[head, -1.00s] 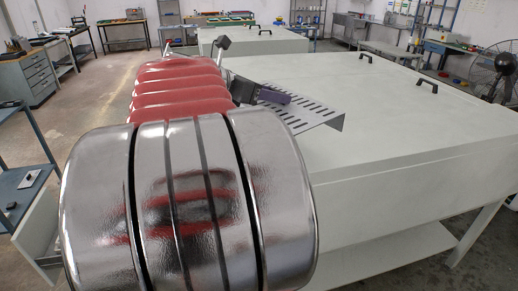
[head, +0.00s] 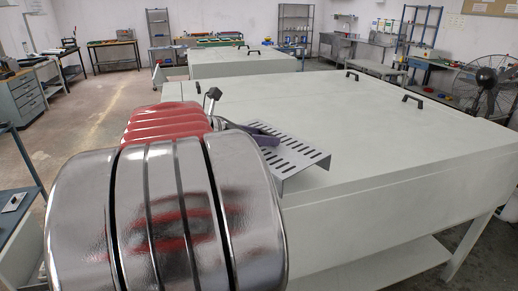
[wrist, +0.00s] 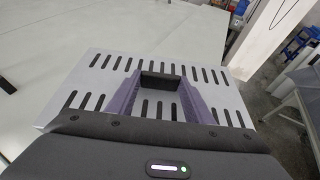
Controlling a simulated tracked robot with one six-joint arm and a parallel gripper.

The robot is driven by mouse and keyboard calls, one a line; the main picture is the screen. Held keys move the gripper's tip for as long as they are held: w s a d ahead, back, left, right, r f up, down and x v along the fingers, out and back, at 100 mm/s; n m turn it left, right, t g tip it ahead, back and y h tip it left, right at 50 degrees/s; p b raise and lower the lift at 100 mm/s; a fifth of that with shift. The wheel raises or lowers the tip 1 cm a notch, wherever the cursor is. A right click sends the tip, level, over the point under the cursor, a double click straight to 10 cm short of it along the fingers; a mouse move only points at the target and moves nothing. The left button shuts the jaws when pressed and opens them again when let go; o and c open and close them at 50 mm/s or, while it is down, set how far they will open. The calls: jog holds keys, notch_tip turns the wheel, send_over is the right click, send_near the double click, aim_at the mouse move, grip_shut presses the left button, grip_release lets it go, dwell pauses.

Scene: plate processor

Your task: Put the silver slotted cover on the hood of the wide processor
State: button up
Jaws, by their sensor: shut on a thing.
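The silver slotted cover (head: 299,152) is a thin bent plate with rows of slots and a folded flange at its right end. It is at the left near part of the wide processor's pale hood (head: 400,135). My gripper (head: 266,138) reaches it from the left. In the wrist view, the purple fingers of my gripper (wrist: 160,76) are shut on the dark block in the middle of the cover (wrist: 100,66). The hood (wrist: 60,30) shows beyond the cover there. I cannot tell whether the cover touches the hood. My arm hides part of the hood's left side.
Black handles (head: 413,100) stand on the hood. Another pale processor (head: 240,63) is behind. A fan (head: 487,85) stands at the right, and a blue-topped bench (head: 15,215) is at the left. The right part of the hood is clear.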

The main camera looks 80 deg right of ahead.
jog(key=shift+f, duration=1.8)
jog(key=shift+f, duration=0.1)
jog(key=o, duration=1.4)
jog(key=shift+w+a+r, duration=0.3)
jog(key=shift+a, duration=0.05)
jog(key=v, duration=1.1)
jog(key=shift+s, duration=0.1)
